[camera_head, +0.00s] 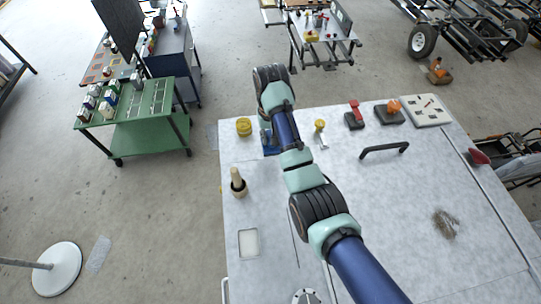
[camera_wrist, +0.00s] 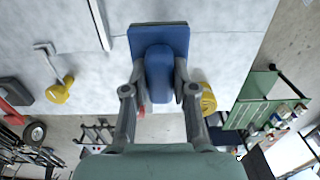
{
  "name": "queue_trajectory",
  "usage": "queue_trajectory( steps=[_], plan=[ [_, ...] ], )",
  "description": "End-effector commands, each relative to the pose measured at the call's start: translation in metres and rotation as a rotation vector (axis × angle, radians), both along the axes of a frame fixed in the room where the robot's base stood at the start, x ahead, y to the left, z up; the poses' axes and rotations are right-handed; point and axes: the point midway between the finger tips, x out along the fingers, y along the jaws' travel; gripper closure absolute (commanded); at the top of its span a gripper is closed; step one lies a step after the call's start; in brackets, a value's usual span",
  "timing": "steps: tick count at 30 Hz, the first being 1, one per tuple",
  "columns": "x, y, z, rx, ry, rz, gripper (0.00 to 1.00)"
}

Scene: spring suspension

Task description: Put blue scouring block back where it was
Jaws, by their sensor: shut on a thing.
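The blue scouring block (camera_wrist: 160,38) has a flat dark-blue pad and a raised blue grip. My gripper (camera_wrist: 158,82) is shut on this grip, one finger on each side, in the wrist view. In the head view, my gripper (camera_head: 266,138) is near the far left part of the pale worktop (camera_head: 290,250). A small part of the blue block (camera_head: 271,151) shows beside it, mostly hidden by my arm. I cannot tell whether the pad touches the worktop. A white rectangular patch (camera_head: 249,243) lies on the near left worktop.
A yellow roll (camera_head: 244,127) stands left of my gripper, and a yellow-headed tool (camera_head: 320,127) lies to the right. A black handle (camera_head: 385,150) and a dark smudge (camera_head: 444,223) are on the right.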

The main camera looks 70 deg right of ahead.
Motion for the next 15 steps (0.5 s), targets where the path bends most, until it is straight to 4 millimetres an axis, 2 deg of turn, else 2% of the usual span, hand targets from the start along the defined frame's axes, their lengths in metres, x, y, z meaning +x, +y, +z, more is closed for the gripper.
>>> queue_trajectory(
  steps=[3, 9, 15],
  plan=[
    [-0.001, 0.002, -0.022, 0.004, 0.004, 0.001, 1.0],
    [0.0, 0.001, -0.035, 0.002, 0.001, 0.002, 1.0],
    [0.0, 0.002, -0.067, 0.003, 0.003, 0.002, 1.0]
  ],
)
